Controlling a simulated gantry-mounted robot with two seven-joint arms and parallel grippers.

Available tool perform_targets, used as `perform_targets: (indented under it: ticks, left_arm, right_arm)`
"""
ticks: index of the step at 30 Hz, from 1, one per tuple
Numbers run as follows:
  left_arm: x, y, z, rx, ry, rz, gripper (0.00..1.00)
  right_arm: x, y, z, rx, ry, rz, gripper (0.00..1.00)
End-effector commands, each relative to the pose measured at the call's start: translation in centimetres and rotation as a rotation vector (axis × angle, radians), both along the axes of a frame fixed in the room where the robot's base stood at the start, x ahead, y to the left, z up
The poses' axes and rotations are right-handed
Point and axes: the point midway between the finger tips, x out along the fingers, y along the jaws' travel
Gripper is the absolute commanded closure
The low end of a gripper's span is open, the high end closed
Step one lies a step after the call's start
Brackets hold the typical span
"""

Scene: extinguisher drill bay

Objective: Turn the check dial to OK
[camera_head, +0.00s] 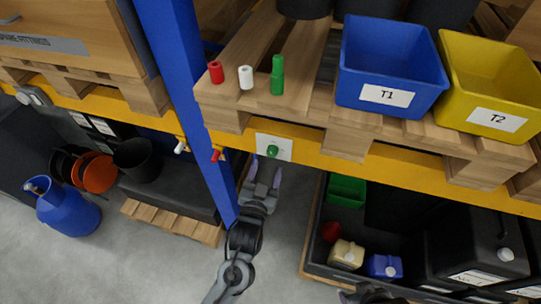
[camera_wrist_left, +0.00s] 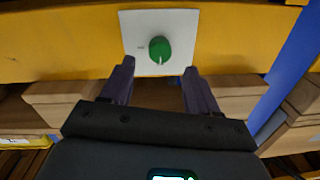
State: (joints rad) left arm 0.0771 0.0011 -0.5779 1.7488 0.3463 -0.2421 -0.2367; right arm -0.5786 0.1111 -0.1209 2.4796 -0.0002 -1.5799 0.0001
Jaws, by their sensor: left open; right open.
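The check dial (camera_head: 272,150) is a round green knob on a white plate (camera_head: 287,148) fixed to the yellow beam. In the left wrist view the dial (camera_wrist_left: 160,49) shows a white mark toward the lower edge of the picture; small print left of the knob is too small to read. My left gripper (camera_head: 264,172) is open, its fingers pointing at the plate. In the left wrist view the gripper (camera_wrist_left: 157,78) has its two fingertips either side of the knob, apart from it, with nothing between them. Part of my right gripper (camera_head: 365,294) shows, cut off at the bottom edge.
A blue post (camera_head: 185,85) stands left of the dial. Red, white and green cylinders (camera_head: 246,77) stand on the pallet above. Blue bin T1 (camera_head: 390,65) and yellow bin T2 (camera_head: 490,85) are to the right.

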Motion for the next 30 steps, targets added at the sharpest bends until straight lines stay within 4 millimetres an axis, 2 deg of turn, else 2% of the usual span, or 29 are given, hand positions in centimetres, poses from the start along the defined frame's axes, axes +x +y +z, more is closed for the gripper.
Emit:
perform_targets:
  ticks: [3, 9, 15, 23, 24, 26, 30]
  left_arm:
    - [2.0, -0.5, 0.2, 0.001, -0.001, 0.002, 0.4]
    - [4.1, -1.0, 0.1, 0.001, -0.001, 0.0, 0.4]
    - [5.0, -1.2, 0.0, 0.0, 0.001, 0.0, 0.4]
    - [5.1, -1.2, 0.0, -0.001, 0.001, 0.0, 0.4]
    - [5.1, -1.2, 0.0, -0.001, 0.001, 0.0, 0.41]
    - [5.1, -1.2, 0.0, -0.001, 0.001, 0.0, 0.51]
    - [5.1, -1.2, 0.0, 0.0, 0.001, 0.0, 0.72]
  right_arm:
    - [0.0, -0.1, 0.5, -0.005, 0.0, 0.003, 0.49]
    - [-0.1, -0.4, 0.8, -0.015, 0.001, 0.009, 0.49]
    - [-0.1, -0.4, 0.9, -0.014, 0.001, 0.008, 0.49]
    - [-0.1, -0.3, 0.9, -0.01, 0.001, 0.005, 0.49]
    - [-0.1, -0.2, 0.9, -0.009, 0.002, 0.004, 0.49]
    - [-0.1, -0.2, 0.9, -0.007, 0.001, 0.003, 0.49]
    - [-0.1, -0.1, 1.0, -0.004, 0.001, 0.002, 0.49]
